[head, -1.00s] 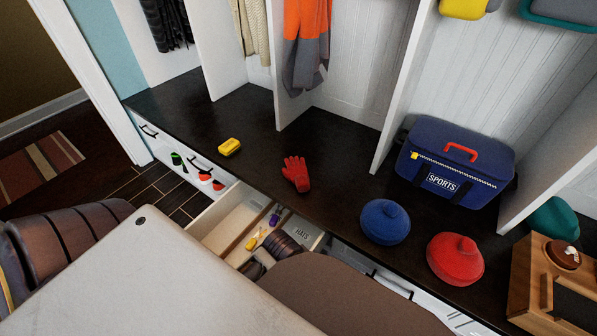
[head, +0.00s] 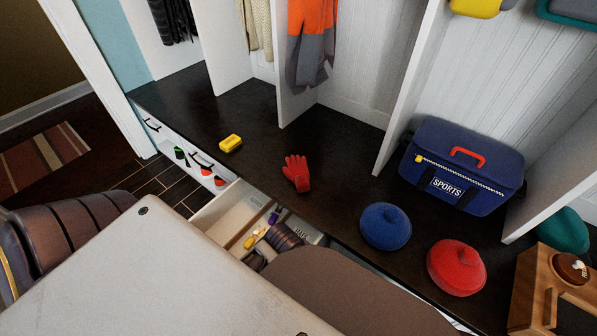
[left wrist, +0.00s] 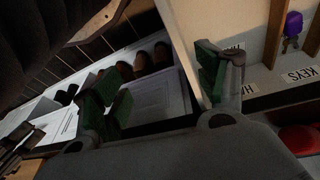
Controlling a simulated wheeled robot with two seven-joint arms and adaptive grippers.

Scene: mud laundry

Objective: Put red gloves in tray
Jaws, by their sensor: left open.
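A red glove (head: 297,173) lies flat on the dark bench top, fingers toward the back; I cannot tell if a second lies under it. An open drawer with a pale divided tray (head: 215,213) is in front of the bench, partly hidden by my body. In the left wrist view the tray's pale floor (left wrist: 248,30) shows with HATS and KEYS labels. My left gripper (left wrist: 157,82) is open and empty, its green-padded fingers apart, one finger overlapping the tray's edge in the picture. The glove is away from it. My right gripper is not in view.
A blue hat (head: 386,226), a red hat (head: 456,267) and a navy sports bag (head: 463,165) stand to the right. Purple-headed keys (left wrist: 292,25) are in the tray. White partitions rise behind the bench.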

